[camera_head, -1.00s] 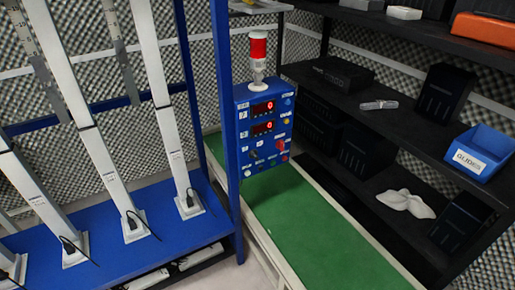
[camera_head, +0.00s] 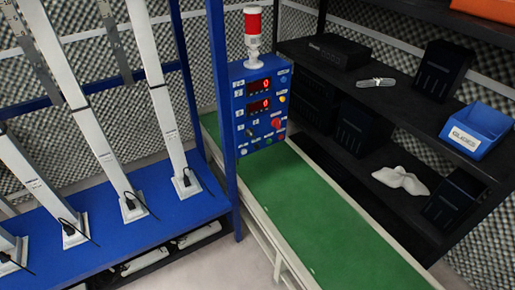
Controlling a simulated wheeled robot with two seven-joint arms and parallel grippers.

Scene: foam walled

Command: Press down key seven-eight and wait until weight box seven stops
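A blue control panel (camera_head: 261,106) stands upright on a blue post in the middle of the head view. It has two red number displays (camera_head: 258,97), a red knob (camera_head: 276,123), and several small buttons and labels. The labels are too small to read, so I cannot tell which control is key seven-eight. Several white columns (camera_head: 158,98) stand on a blue bench at the left, each with a black cable at its foot. I cannot tell which thing is weight box seven. Neither of my grippers is in view.
A red and white signal lamp (camera_head: 252,38) tops the panel. A green conveyor (camera_head: 310,215) runs below it toward the front. Black shelves (camera_head: 400,105) at the right hold dark boxes, a white cloth (camera_head: 402,181) and a blue bin (camera_head: 477,129). The blue bench (camera_head: 110,228) fills the left.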

